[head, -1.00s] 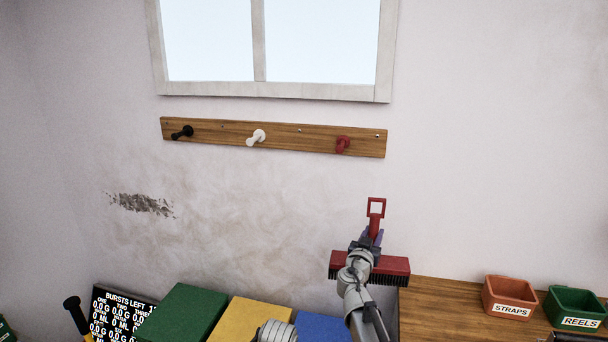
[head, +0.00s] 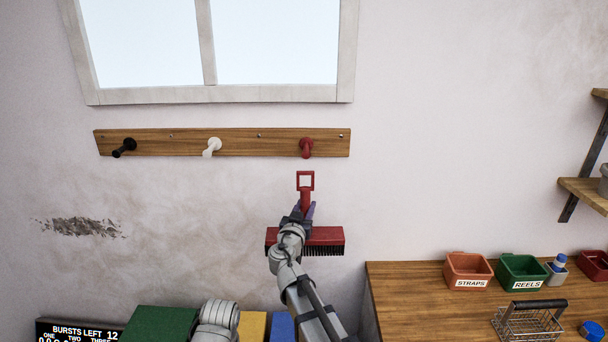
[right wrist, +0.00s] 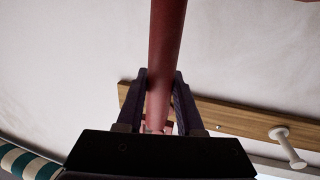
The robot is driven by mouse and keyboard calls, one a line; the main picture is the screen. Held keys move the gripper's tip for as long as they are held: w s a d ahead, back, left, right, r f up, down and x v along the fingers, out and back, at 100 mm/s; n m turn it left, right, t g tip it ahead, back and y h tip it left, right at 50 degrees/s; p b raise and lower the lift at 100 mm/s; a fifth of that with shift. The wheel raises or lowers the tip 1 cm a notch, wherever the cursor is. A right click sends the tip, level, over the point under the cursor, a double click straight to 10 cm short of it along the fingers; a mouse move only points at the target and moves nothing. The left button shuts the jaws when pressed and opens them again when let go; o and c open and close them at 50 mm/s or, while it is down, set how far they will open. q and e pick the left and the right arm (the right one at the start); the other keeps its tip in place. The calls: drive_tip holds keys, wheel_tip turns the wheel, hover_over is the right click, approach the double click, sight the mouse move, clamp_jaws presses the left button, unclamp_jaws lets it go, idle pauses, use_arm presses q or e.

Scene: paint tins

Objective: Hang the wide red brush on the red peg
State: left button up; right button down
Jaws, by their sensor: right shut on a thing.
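The wide red brush (head: 326,236) is upright in the head view, its bristle head low and its square hanging loop (head: 305,173) at the top. My right gripper (head: 304,211) is shut on its handle. The handle (right wrist: 166,60) also runs between the fingers (right wrist: 160,98) in the right wrist view. The red peg (head: 306,147) is at the right end of the wooden rail. In the head view the loop shows just below the peg, apart from it; the depth gap is unclear. My left gripper is not in view.
The wooden rail (head: 258,142) also bears a black peg (head: 124,147) and a white peg (head: 212,146), both empty. A window (head: 220,95) is above. At right, a wooden bench (head: 410,300) holds a straps bin (head: 468,268), a reels bin (head: 521,270) and a wire basket (head: 529,322).

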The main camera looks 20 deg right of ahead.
sight(306, 191)
drive_tip(key=r+p, duration=0.1)
drive_tip(key=r, duration=0.1)
drive_tip(key=s+r+p, duration=0.1)
drive_tip(key=r+p, duration=0.1)
drive_tip(key=s+r+p, duration=0.1)
drive_tip(key=r+p, duration=0.1)
drive_tip(key=r, duration=0.1)
drive_tip(key=shift+s+a, duration=0.15)
drive_tip(key=shift+a, duration=0.1)
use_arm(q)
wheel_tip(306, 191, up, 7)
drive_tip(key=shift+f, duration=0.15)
use_arm(e)
drive_tip(key=shift+w+f, duration=0.15)
drive_tip(key=shift+w, duration=0.1)
use_arm(q)
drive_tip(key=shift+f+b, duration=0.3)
drive_tip(key=shift+b, duration=0.05)
use_arm(e)
drive_tip(key=x, duration=0.3)
drive_tip(key=a+x, duration=0.1)
drive_tip(key=x, duration=0.1)
drive_tip(key=shift+w+d+f, duration=0.15)
drive_tip(key=shift+w+f, duration=0.1)
drive_tip(key=shift+w, duration=0.45)
